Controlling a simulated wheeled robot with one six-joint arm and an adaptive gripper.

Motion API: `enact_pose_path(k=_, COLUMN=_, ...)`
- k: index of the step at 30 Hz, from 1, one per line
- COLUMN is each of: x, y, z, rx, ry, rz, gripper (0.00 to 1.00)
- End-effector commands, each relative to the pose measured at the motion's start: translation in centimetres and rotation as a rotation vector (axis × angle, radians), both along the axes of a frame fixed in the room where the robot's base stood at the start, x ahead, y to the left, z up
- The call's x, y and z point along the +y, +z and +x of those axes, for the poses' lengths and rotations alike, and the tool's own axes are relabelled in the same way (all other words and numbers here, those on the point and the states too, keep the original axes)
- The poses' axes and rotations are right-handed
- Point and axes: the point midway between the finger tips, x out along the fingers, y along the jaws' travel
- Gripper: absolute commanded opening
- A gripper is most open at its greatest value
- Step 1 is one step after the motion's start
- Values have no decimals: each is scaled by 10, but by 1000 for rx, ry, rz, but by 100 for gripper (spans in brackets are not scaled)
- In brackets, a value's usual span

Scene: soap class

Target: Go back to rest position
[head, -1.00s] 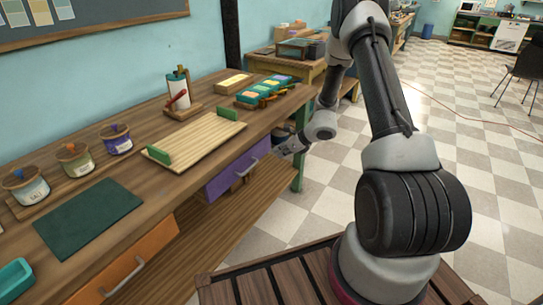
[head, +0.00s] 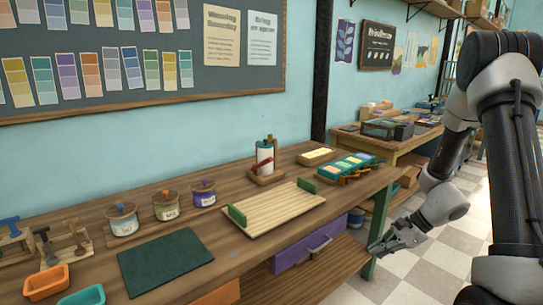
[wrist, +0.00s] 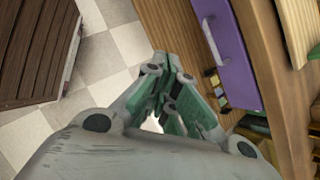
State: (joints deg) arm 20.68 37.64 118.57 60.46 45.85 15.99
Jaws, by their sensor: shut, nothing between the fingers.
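My gripper (head: 393,246) is shut and empty, beside the front right corner of the workbench (head: 345,207), over the floor. In the wrist view my gripper (wrist: 165,95) has its fingers together with nothing between them. My arm stretches from the right side of the head view down to the gripper.
On the bench are a slatted wooden rack (head: 275,208), a dark green mat (head: 165,263), several labelled pots (head: 166,206) and a teal tray (head: 350,164). A second table (head: 408,145) stands behind. Checkered floor (head: 430,270) is open at the lower right.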

Motion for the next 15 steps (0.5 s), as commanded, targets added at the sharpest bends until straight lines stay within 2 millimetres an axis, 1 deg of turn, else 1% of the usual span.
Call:
enact_pose_path(k=1, x=1, y=18, z=-15, rx=-29, ry=100, rz=-29, gripper=0)
enact_pose_path(k=5, x=-2, y=64, z=-56, rx=-100, ry=382, rz=-116, gripper=0)
enact_pose_path(k=7, x=-5, y=90, z=-80, rx=-141, ry=542, rz=-173, gripper=0)
enact_pose_path(k=9, x=-11, y=116, z=-103, rx=-181, ry=699, rz=-237, gripper=0)
enact_pose_path(k=12, x=-20, y=151, z=-134, rx=-231, ry=901, rz=-338, gripper=0)
enact_pose_path(k=15, x=-29, y=182, z=-161, rx=-278, ry=1071, rz=-446, gripper=0)
